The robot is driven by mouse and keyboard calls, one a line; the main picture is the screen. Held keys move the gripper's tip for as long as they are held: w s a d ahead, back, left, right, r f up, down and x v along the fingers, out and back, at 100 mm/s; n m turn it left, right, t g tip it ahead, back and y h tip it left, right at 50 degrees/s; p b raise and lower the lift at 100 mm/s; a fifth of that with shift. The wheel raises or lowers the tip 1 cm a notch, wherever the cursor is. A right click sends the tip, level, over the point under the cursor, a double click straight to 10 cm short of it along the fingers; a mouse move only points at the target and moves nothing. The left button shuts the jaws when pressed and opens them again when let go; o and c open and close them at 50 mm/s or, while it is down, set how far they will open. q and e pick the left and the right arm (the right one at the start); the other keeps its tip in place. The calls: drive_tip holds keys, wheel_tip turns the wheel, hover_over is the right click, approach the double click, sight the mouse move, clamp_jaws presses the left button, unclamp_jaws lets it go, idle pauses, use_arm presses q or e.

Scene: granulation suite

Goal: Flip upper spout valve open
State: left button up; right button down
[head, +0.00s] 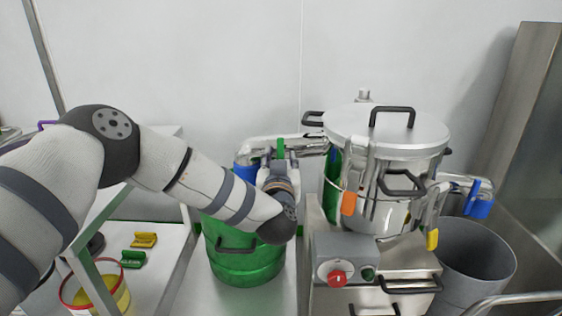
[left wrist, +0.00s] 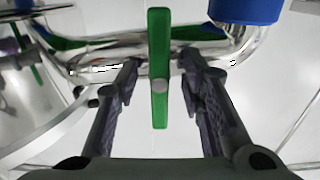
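A shiny spout pipe (head: 308,146) runs left from the steel vessel (head: 380,195). It bends down to a blue end piece (head: 244,174). A green valve lever (head: 280,147) stands up at the pipe. In the left wrist view the green lever (left wrist: 159,112) lies lengthwise between my fingers, crossing the shiny pipe (left wrist: 100,66). My left gripper (left wrist: 161,66) is open, a finger on either side of the lever with gaps. In the head view my left gripper (head: 280,166) is just below the lever, its fingers partly hidden. My right gripper is not in view.
A green drum (head: 240,264) stands below the left spout. A grey control box (head: 340,248) with a red knob (head: 336,278) sits below the vessel.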

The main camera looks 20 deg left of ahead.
use_arm(q)
drive_tip(key=shift+c, duration=0.2)
clamp_jaws()
drive_tip(key=shift+n, duration=0.3)
drive_tip(key=n, duration=0.2)
drive_tip(key=shift+r+n+p, duration=0.1)
drive_tip(key=shift+n+p, duration=0.25)
drive_tip(key=shift+n, duration=0.05)
drive_tip(key=n, duration=0.3)
drive_tip(key=shift+a+n, duration=0.1)
drive_tip(key=shift+n, duration=0.2)
drive_tip(key=n, duration=0.5)
drive_tip(key=shift+f, duration=0.2)
drive_tip(key=n, duration=0.5)
drive_tip(key=shift+n, duration=0.4)
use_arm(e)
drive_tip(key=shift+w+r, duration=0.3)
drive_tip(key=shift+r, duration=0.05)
